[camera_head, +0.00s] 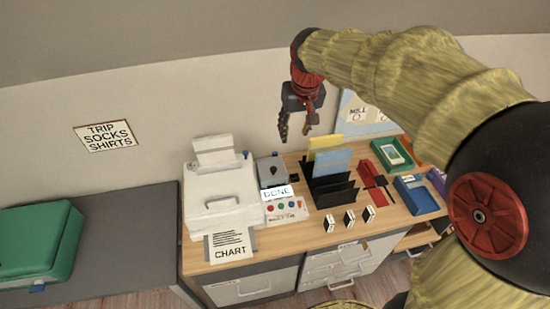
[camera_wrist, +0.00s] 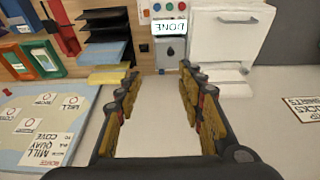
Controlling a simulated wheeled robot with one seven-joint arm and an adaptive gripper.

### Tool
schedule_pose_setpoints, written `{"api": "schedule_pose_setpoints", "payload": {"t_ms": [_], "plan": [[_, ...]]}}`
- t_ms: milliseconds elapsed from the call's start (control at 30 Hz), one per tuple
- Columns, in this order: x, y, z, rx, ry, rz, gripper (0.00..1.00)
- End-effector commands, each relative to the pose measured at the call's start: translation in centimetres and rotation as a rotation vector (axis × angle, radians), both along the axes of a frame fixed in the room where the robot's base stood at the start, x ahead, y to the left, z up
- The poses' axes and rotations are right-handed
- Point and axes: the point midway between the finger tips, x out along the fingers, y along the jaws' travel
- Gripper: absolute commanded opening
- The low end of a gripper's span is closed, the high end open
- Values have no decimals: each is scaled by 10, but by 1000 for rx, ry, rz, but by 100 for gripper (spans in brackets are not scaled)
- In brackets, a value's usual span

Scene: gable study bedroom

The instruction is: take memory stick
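No object can be clearly made out as the memory stick. Three small black-and-white upright pieces (camera_head: 349,218) stand in a row at the desk's front edge; they are too small to identify. A small black item (camera_head: 293,179) sits beside a grey box (camera_head: 271,171); this box also shows in the wrist view (camera_wrist: 170,52). My gripper (camera_head: 296,130) is raised above the back of the desk, in front of the wall, apart from everything on the desk. In the wrist view its fingers (camera_wrist: 160,98) are spread apart, with only pale wall between them.
The wooden desk (camera_head: 290,240) holds a white printer (camera_head: 220,195) with a CHART sheet, a DONE panel (camera_head: 285,208), a black file rack (camera_head: 328,188), and red, green and blue trays (camera_head: 418,199). A green case (camera_head: 38,240) lies on the dark surface at left.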

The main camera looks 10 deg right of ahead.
Motion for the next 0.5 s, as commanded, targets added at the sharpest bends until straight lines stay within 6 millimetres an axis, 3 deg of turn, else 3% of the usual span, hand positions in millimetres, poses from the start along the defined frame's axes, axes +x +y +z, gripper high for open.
{"api": "schedule_pose_setpoints", "payload": {"t_ms": [33, 200, 500], "plan": [[20, 0, -9, 0, 20, 0, 39], [76, -1, -41, 0, 68, 0, 39], [160, -1, -121, 0, 152, 0, 39]]}}
